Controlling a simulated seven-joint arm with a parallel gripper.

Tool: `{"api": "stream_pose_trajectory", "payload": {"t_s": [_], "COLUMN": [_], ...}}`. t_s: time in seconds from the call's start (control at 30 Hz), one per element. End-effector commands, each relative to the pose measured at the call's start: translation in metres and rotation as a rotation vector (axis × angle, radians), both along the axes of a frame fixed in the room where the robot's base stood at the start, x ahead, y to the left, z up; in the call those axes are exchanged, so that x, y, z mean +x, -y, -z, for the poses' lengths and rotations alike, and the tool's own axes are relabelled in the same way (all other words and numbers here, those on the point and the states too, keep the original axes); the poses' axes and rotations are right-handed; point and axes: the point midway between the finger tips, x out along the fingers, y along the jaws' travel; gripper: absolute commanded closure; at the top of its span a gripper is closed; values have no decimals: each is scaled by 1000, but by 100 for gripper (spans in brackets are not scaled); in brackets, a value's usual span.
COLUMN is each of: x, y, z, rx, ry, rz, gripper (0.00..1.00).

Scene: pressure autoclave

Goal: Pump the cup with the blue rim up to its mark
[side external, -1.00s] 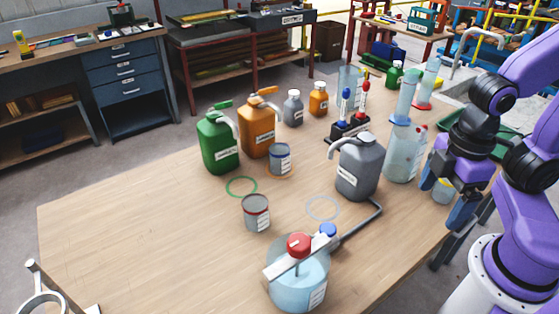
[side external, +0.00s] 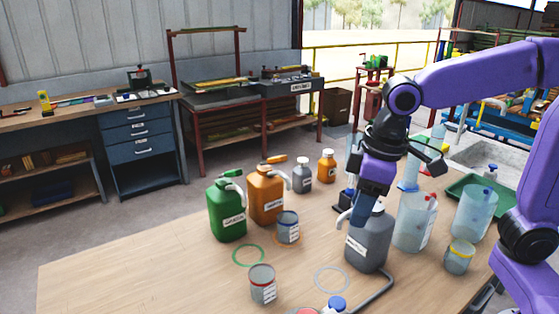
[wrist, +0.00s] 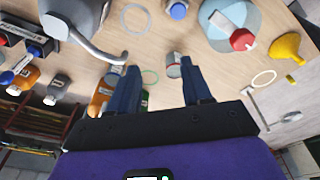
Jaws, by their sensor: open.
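The blue-rimmed cup (side external: 288,228), grey with a pale label, stands upright in an orange ring before the orange pump jug (side external: 266,197). The green pump jug (side external: 226,212) is left of it. The grey jug (side external: 370,243) with a curved spout stands to the right; my gripper hides its top in the side view. My gripper (side external: 363,212) is open, fingers pointing down. In the wrist view nothing is clearly held between the fingers (wrist: 160,88), and the grey jug (wrist: 75,14) lies to their upper left. The left finger partly covers the orange jug (wrist: 101,97).
A red-rimmed cup (side external: 263,285) stands at the front, near an empty green ring (side external: 248,255) and a pale blue ring (side external: 331,280). A yellow-rimmed cup (side external: 459,257) and clear vessels (side external: 414,222) stand at right. The table's left front is bare.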

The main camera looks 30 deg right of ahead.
Motion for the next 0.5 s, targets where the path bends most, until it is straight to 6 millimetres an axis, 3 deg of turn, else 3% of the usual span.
{"api": "stream_pose_trajectory", "payload": {"t_s": [0.03, 0.27, 0.5], "x": [22, 114, 196], "y": [-6, -11, 8], "z": [-9, -50, -87], "rx": [8, 47, 81], "ry": [14, 82, 155], "rz": [50, 281, 520], "gripper": [51, 51, 51]}}
